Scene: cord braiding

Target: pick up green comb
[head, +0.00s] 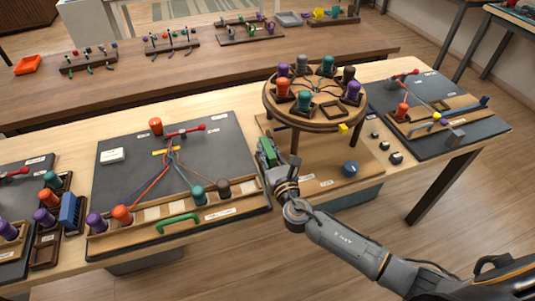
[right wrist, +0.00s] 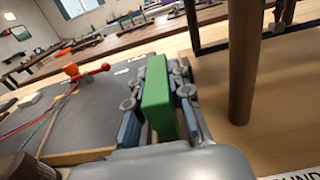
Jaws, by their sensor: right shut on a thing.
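My right gripper (head: 272,165) is shut on the green comb (head: 266,150), beside the right edge of the large dark braiding board (head: 225,143). In the right wrist view the comb (right wrist: 157,95) is a green block standing upright between the two fingers (right wrist: 162,112). Its teeth cannot be made out there. Whether its lower edge touches anything is hidden by the gripper. My left gripper is not in view.
A round braiding stand (head: 320,119) with several bobbins stands close to the right; its leg (right wrist: 243,60) is near the gripper. A green handle-shaped piece (head: 178,222) lies on the front rail. A blue comb (head: 72,212) stands at left.

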